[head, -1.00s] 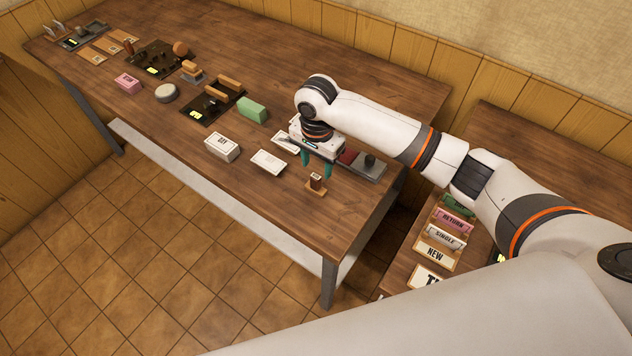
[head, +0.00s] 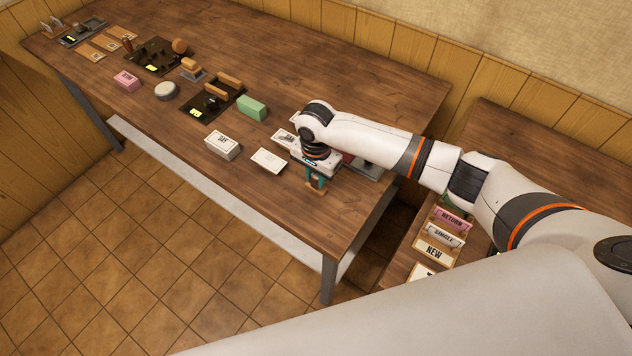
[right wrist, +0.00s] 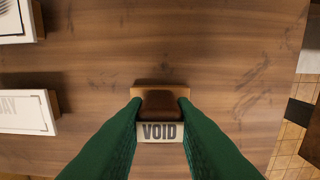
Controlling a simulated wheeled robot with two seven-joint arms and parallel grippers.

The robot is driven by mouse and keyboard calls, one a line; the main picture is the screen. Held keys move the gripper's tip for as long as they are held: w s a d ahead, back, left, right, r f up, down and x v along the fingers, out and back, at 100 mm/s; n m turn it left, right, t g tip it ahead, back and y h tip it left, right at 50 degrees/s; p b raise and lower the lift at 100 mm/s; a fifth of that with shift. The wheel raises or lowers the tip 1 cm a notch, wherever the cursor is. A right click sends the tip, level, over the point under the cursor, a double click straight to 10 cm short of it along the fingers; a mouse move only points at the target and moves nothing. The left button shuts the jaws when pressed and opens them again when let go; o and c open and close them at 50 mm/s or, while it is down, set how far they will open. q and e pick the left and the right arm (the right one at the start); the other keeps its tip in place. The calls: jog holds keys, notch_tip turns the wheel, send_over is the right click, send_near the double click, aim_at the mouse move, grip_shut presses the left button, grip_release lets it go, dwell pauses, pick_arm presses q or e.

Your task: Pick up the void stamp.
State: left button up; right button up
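The void stamp (head: 317,187) stands on the wooden table near its right front corner, with a brown handle on a pale wooden base. In the right wrist view its brown handle (right wrist: 160,101) is at the middle, above a label reading VOID. My right gripper (head: 316,177) points down over the stamp. Its green fingers (right wrist: 160,108) lie against both sides of the handle, with no clear gap. The stamp's base seems to rest on the table. My left gripper is not in view.
White card stacks (head: 222,146) and (head: 268,159) lie left of the stamp. A grey tray (head: 366,172) is partly hidden behind my gripper. A green block (head: 252,107) and dark trays stand farther left. The table's front edge is close to the stamp.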

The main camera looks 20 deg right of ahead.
jog(key=shift+c, duration=0.8)
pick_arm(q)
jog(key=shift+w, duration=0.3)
